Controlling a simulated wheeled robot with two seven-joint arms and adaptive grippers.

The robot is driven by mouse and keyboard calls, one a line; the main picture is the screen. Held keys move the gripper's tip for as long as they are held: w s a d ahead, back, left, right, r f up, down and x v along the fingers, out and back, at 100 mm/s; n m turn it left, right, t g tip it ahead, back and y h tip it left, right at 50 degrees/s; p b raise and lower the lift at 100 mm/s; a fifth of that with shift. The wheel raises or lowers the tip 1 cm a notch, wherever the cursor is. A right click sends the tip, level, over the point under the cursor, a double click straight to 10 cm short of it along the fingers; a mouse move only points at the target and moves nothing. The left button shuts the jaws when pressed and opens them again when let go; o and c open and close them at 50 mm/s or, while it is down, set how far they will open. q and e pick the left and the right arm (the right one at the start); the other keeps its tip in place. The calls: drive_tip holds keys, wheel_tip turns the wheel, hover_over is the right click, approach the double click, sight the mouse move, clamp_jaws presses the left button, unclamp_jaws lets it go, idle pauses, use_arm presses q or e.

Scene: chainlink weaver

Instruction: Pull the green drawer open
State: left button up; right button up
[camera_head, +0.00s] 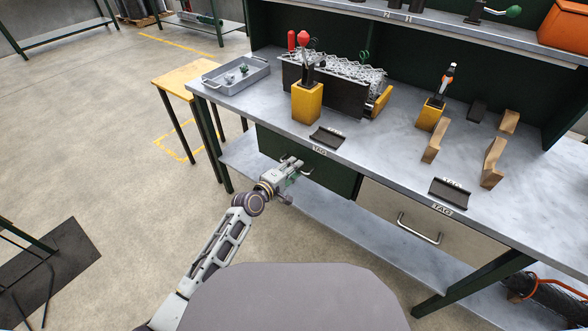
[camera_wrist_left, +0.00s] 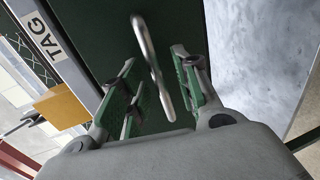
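The dark green drawer (camera_head: 335,176) sits under the worktop at the left of the bench, its front looking flush with the bench. The drawer front also fills the middle of the left wrist view (camera_wrist_left: 185,20). My left gripper (camera_head: 294,165) is at the drawer front in the head view. In the left wrist view, its green-padded fingers (camera_wrist_left: 156,62) are spread apart, with the metal bar handle (camera_wrist_left: 148,48) between them. I see gaps beside the handle, so the fingers do not appear closed on it. My right gripper is not in view.
A second, light grey drawer (camera_head: 395,212) with its own bar handle is to the right. A lower shelf (camera_head: 330,215) runs beneath the drawers. A yellow side table (camera_head: 185,77) stands at the left. The floor in front of the bench's left end is clear.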

use_arm(q)
drive_tip(key=shift+w+d, duration=0.25)
drive_tip(key=shift+f, duration=0.1)
clamp_jaws()
